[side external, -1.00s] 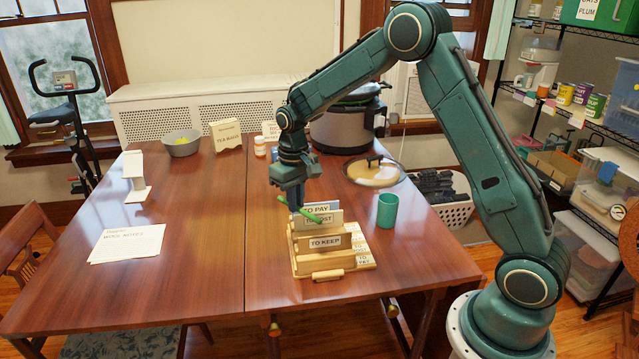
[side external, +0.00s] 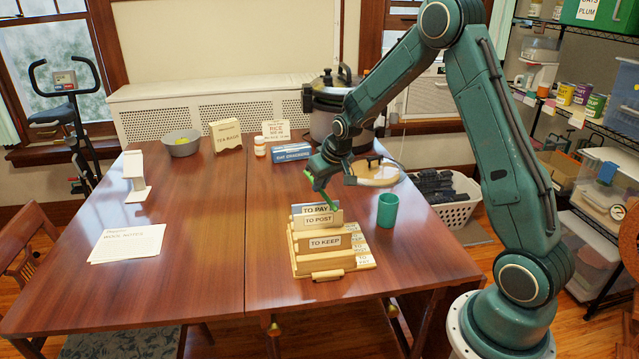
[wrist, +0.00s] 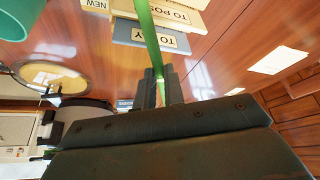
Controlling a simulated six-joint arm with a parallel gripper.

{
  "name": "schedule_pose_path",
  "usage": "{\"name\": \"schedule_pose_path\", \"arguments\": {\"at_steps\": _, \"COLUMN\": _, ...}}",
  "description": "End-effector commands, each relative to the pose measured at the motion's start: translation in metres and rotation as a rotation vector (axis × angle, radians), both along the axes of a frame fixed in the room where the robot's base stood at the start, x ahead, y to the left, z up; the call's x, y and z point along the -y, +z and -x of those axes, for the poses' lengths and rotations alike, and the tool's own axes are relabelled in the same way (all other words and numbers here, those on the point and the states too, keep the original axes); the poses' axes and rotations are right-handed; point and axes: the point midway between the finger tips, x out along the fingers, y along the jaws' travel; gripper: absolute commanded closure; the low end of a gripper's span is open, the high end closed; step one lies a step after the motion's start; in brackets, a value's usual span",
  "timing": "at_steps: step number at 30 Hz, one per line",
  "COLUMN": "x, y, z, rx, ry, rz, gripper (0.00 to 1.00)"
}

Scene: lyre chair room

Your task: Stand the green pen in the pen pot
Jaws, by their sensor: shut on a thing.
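My gripper (side external: 318,174) is shut on the green pen (side external: 325,196) and holds it above the back of the wooden letter rack (side external: 340,262). The pen is tilted, its lower end toward the right and near the rack's "TO PAY" card. In the wrist view the pen (wrist: 149,32) runs between the fingertips (wrist: 161,78) of my gripper. The pen pot, a teal cup (side external: 388,212), stands upright on the table to the right of the rack, apart from my gripper.
The letter rack holds labelled cards. Behind my gripper are a large cooker (side external: 325,124), a round lid (side external: 372,177) and a blue box (side external: 291,152). Papers (side external: 128,243) lie at left. The table (side external: 200,270) left of the rack is clear.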

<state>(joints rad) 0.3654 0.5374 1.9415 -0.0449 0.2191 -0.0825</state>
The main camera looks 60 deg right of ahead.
Motion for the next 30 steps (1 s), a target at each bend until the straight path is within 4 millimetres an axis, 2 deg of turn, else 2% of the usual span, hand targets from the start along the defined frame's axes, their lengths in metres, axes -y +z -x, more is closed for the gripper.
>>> {"name": "schedule_pose_path", "arguments": {"at_steps": 9, "x": 0.04, "y": 0.009, "z": 0.003, "rx": 0.21, "ry": -0.1, "rz": 0.068, "gripper": 1.0}}
{"name": "schedule_pose_path", "arguments": {"at_steps": 30, "x": 0.104, "y": 0.015, "z": 0.035, "rx": 0.589, "ry": -0.253, "rz": 0.245, "gripper": 1.0}}
